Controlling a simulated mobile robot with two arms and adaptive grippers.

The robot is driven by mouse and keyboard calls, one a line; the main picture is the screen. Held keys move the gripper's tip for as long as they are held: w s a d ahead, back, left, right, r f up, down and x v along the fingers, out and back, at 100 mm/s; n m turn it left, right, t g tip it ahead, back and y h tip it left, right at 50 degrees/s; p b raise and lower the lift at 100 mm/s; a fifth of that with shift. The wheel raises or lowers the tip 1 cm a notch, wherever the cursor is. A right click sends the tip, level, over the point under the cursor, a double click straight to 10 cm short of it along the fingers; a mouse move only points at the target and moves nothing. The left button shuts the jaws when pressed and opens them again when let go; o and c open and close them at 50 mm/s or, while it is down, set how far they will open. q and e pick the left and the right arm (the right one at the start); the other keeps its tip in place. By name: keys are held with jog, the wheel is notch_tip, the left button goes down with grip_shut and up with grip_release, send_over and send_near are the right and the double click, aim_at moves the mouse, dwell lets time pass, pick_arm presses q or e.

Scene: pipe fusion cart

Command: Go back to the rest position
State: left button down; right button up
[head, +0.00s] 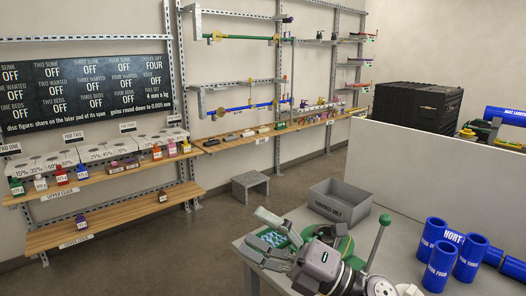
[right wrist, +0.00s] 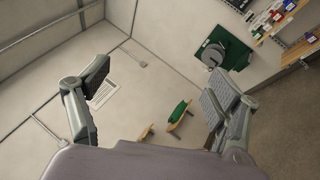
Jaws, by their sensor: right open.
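My right gripper (head: 258,232) is in the lower middle of the head view, in front of the near grey table (head: 250,243) and its green-handled device. Its two fingers are spread apart. In the right wrist view my right gripper (right wrist: 153,78) has one finger at the left and one at the right, wide apart, with nothing held between them. Pale wall or floor surfaces show beyond. My left gripper is in neither view.
The green lever (head: 377,243) stands upright close to my right wrist. Blue pipe pieces (head: 441,265) stand at the table's right. A grey bin (head: 339,201) sits behind the device. A grey stool (head: 250,186) stands on the open floor; wooden shelves (head: 95,178) line the wall.

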jog(key=w+d+f+m+t+h, duration=0.2)
jog(key=d+f+m+t+h, duration=0.2)
jog(key=d+m+t+h, duration=0.45)
jog(key=w+d+f+m+t+h, duration=0.3)
jog(key=f+m+t+h, duration=0.15)
jog(key=m, duration=0.75)
jog(key=s+d+f+m+g+h, duration=0.35)
jog(key=d+f+m+h, duration=0.3)
jog(key=f, duration=0.35)
jog(key=s+d+f+m+g+h, duration=0.1)
jog(key=s+d+f+m+g, duration=0.15)
jog(key=s+f+g, duration=0.65)
jog(key=s+d+f+m+g, duration=0.1)
jog(key=s+f+m+g, duration=0.35)
jog(key=s+f, duration=0.9)
jog(key=s+f+n+g, duration=0.1)
jog(key=s+f, duration=0.1)
jog(key=f, duration=0.9)
jog(key=s+f+g, duration=0.1)
jog(key=s+f, duration=0.1)
jog(key=f, duration=0.9)
jog(key=s+d+f+g, duration=0.1)
jog(key=s+d+f, duration=0.2)
jog(key=s+f, duration=1.3)
jog(key=shift+s+f, duration=0.35)
jog(key=shift+f, duration=0.45)
jog(key=shift+h, duration=0.25)
